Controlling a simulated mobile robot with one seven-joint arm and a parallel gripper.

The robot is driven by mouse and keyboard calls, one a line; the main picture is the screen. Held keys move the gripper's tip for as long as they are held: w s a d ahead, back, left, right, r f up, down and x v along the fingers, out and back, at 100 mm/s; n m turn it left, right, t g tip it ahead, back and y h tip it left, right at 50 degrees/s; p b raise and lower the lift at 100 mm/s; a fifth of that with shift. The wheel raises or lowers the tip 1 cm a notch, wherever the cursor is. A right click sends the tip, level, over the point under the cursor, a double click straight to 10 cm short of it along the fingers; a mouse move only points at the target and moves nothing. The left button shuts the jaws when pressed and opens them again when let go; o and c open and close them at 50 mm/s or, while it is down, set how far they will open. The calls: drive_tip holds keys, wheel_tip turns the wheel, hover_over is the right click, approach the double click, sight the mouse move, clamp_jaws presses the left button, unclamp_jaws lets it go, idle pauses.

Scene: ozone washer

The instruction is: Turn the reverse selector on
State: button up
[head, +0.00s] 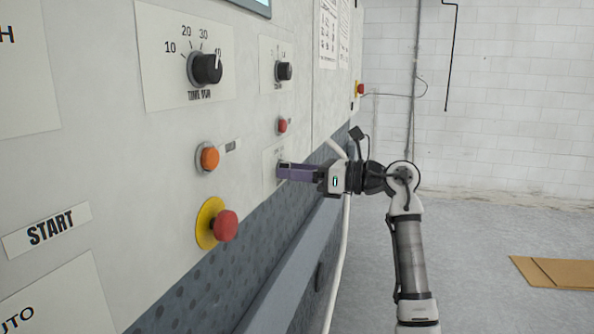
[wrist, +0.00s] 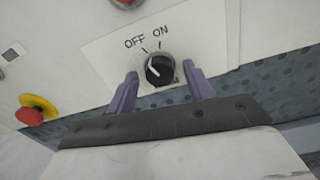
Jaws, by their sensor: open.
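The selector is a black round knob (wrist: 160,69) with a white pointer line, on a white plate (wrist: 105,58) marked OFF and ON. In the wrist view the pointer leans up and left, toward the OFF side. My gripper (wrist: 160,84) is open, with one purple finger on each side of the knob; I cannot tell whether either finger touches it. In the head view my gripper (head: 282,170) reaches the panel from the right, and its fingers hide the selector knob.
The panel carries a timer knob (head: 207,69), a smaller black knob (head: 284,71), an orange button (head: 209,157), a small red button (head: 282,125) and a red emergency button (head: 225,225) on yellow. A grey rail (head: 290,262) runs below. Open floor lies to the right, with flat cardboard (head: 555,271).

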drive_tip(key=c, duration=1)
drive_tip(key=shift+m, duration=4)
drive_tip(key=o, duration=1)
